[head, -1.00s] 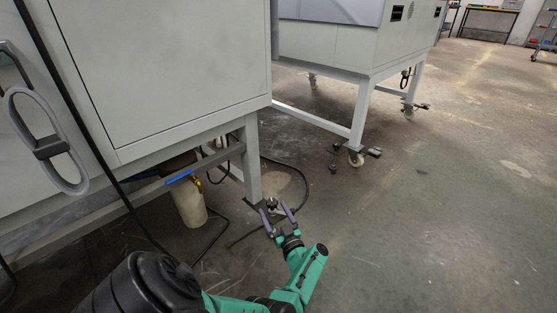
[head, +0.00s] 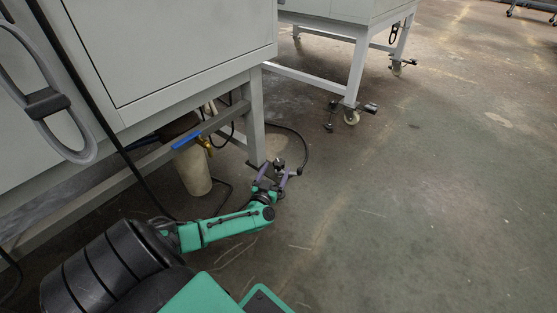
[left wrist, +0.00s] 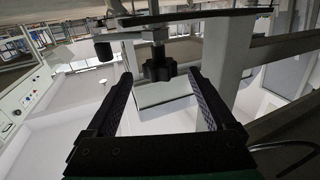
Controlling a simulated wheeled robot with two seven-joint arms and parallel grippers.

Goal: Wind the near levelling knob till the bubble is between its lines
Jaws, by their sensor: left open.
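The levelling knob (left wrist: 160,66) is a dark lobed knob on a threaded rod, near the top middle of the left wrist view. In the head view a small dark knob (head: 279,162) shows low down beside the foot of the near machine's leg. My left gripper (head: 280,174) is open and low by that foot. In the left wrist view its two fingers (left wrist: 160,80) stand apart, one on each side of the knob in the picture, with gaps between. I cannot tell how deep the knob lies between them. The bubble and its lines are not visible. My right gripper is not in view.
The near machine's grey leg (head: 252,120) rises right behind the gripper. A black cable (head: 303,150) loops on the floor close by. A blue-handled valve (head: 186,140) and a pale cylinder (head: 192,172) sit under the machine. Open floor (head: 420,220) lies to the right.

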